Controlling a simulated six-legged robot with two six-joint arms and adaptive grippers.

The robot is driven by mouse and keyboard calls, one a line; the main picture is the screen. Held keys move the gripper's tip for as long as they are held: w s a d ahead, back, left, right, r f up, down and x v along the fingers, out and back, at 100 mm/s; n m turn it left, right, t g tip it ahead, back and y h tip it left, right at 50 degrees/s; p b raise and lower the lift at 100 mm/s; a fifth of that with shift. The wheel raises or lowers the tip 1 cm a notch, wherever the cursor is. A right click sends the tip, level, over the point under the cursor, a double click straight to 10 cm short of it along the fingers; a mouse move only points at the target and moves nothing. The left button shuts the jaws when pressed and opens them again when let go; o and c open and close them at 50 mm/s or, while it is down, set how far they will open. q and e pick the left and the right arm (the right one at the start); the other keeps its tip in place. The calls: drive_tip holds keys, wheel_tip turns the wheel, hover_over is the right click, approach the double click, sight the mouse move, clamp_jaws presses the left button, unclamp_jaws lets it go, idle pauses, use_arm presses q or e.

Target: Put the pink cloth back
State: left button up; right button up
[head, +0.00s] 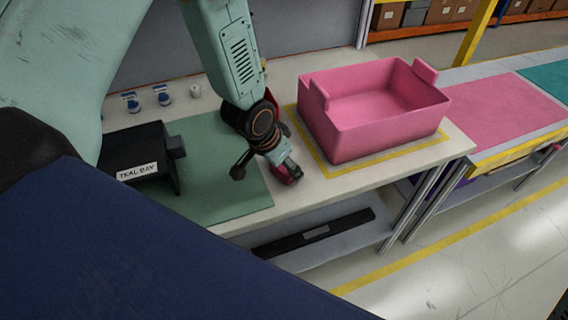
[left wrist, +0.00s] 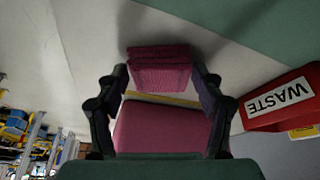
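The pink cloth (left wrist: 160,68) is a small folded dark-pink block between the fingertips of my left gripper (left wrist: 160,78) in the left wrist view. My right gripper is out of view.
A black holder labelled TEAL BAY (head: 138,170) stands on a green mat (head: 225,195) at left. Small blue-and-white items (head: 164,96) stand behind it. A red WASTE bin (left wrist: 285,100) is in the left wrist view. Another table with a pink mat (head: 505,110) is at right.

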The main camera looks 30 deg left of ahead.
use_arm(q)
drive_tip(key=shift+o, duration=1)
drive_tip(key=shift+s+d+r, duration=0.3)
drive_tip(key=shift+d, duration=0.05)
drive_tip(key=shift+w+a+f, duration=0.15)
drive_tip(key=shift+w+f, duration=0.05)
drive_tip(key=shift+w, duration=0.05)
drive_tip(key=shift+a+r, duration=0.15)
drive_tip(key=v, duration=0.2)
drive_tip(key=p+v, duration=0.1)
drive_tip(key=v, duration=0.3)
drive_tip(key=shift+s+d+r, duration=0.1)
drive_tip(key=shift+s+d, duration=0.05)
drive_tip(key=shift+d, duration=0.15)
drive_tip(key=p+v, duration=0.4)
drive_tip(key=v, duration=0.1)
drive_tip(key=shift+s+a+r, duration=0.1)
drive_tip(key=shift+s+r, duration=0.05)
drive_tip(key=shift+r, duration=0.2)
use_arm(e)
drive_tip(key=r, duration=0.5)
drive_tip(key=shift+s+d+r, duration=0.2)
use_arm(q)
drive_tip(key=shift+a+f, duration=0.1)
drive_tip(key=shift+f, duration=0.05)
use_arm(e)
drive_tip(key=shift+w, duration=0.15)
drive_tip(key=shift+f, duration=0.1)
